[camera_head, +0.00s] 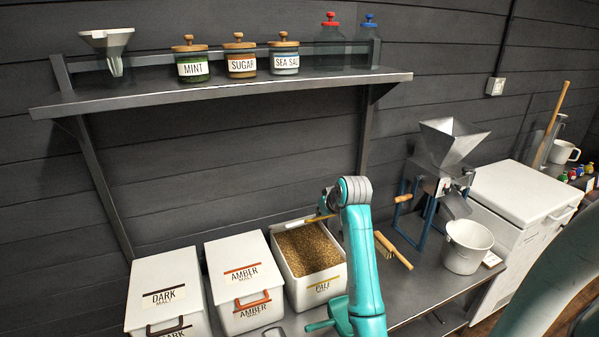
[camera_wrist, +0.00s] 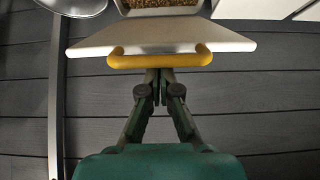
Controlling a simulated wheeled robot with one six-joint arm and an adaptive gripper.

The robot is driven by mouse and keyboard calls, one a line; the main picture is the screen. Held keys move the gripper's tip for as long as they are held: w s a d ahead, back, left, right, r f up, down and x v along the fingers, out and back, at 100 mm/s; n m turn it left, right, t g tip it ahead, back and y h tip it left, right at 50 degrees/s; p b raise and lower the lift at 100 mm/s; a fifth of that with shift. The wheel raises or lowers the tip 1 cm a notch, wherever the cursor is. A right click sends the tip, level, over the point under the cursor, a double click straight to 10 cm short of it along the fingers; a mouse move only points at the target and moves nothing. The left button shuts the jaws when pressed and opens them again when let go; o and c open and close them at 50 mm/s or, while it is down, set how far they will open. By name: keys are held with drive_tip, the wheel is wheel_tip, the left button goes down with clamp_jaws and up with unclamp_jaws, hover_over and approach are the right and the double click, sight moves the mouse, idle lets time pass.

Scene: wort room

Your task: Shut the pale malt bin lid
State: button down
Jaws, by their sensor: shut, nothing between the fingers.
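The pale malt bin (camera_head: 309,289) is open, with grain showing inside. Its white lid (camera_wrist: 150,36) stands up at the bin's back, seen in the wrist view with its yellow handle (camera_wrist: 160,61) along the edge. The handle also shows as a thin yellow bar in the head view (camera_head: 319,218). My gripper (camera_wrist: 160,74) is shut and empty, its fingertips right at the middle of the handle; I cannot tell if they touch it. In the head view my arm hides part of the lid and the bin's right side.
The amber bin (camera_head: 239,285) and dark bin (camera_head: 165,290), both lidded, stand left of it. A shelf (camera_head: 220,94) with jars hangs above.

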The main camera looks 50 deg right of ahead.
drive_tip(key=s+a+f, duration=0.2)
drive_tip(key=s+f, duration=0.2)
drive_tip(key=f, duration=0.3)
drive_tip(key=shift+a+f, duration=0.2)
idle(0.4)
wheel_tip(320, 180, up, 8)
idle(0.7)
idle(0.5)
